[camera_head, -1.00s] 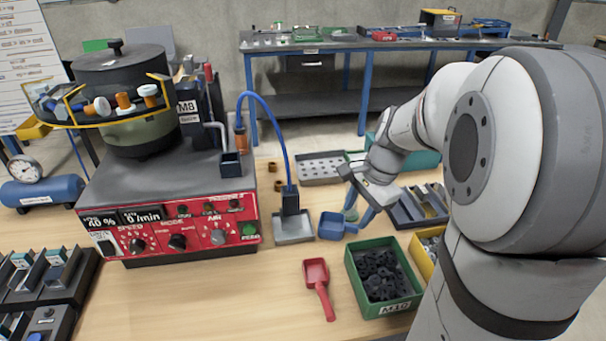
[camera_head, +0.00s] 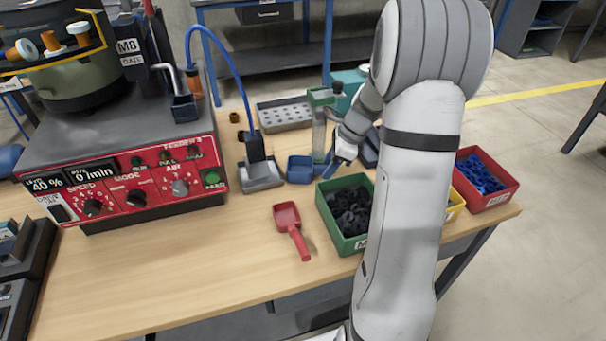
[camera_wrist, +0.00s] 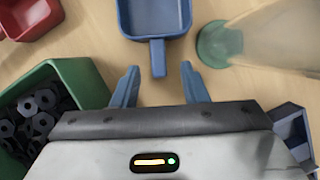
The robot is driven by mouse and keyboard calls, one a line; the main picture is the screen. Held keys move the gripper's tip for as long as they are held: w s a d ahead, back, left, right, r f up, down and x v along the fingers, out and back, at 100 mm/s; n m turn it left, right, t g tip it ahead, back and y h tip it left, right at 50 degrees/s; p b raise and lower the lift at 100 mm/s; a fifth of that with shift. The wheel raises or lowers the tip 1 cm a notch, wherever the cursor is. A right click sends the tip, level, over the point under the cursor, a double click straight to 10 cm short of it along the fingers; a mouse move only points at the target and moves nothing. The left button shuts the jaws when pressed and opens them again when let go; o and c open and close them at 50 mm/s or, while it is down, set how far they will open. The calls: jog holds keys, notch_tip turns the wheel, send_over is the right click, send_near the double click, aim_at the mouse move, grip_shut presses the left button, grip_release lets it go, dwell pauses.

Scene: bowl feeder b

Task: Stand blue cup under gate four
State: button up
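The blue cup (camera_head: 300,168), a small square cup with a straight handle, stands upright on the table right of a grey pad. It also shows in the wrist view (camera_wrist: 155,14), with its handle (camera_wrist: 158,58) pointing towards my gripper. My gripper (camera_wrist: 160,74) is open. Its two blue fingertips are on either side of the handle's end, with clear gaps; how high they are above the table I cannot tell. In the head view my gripper (camera_head: 336,163) is just right of the cup, partly hidden by my arm. I see no gate marked four.
A clear bottle with a green base (camera_wrist: 218,44) stands close right of the cup. A green bin of black parts (camera_head: 345,238) and a red scoop (camera_head: 291,228) lie nearer. The feeder's control box (camera_head: 130,190) is at left.

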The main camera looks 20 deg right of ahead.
jog(key=shift+x, duration=0.85)
jog(key=shift+d, duration=0.1)
grip_shut()
jog(key=shift+r, duration=0.1)
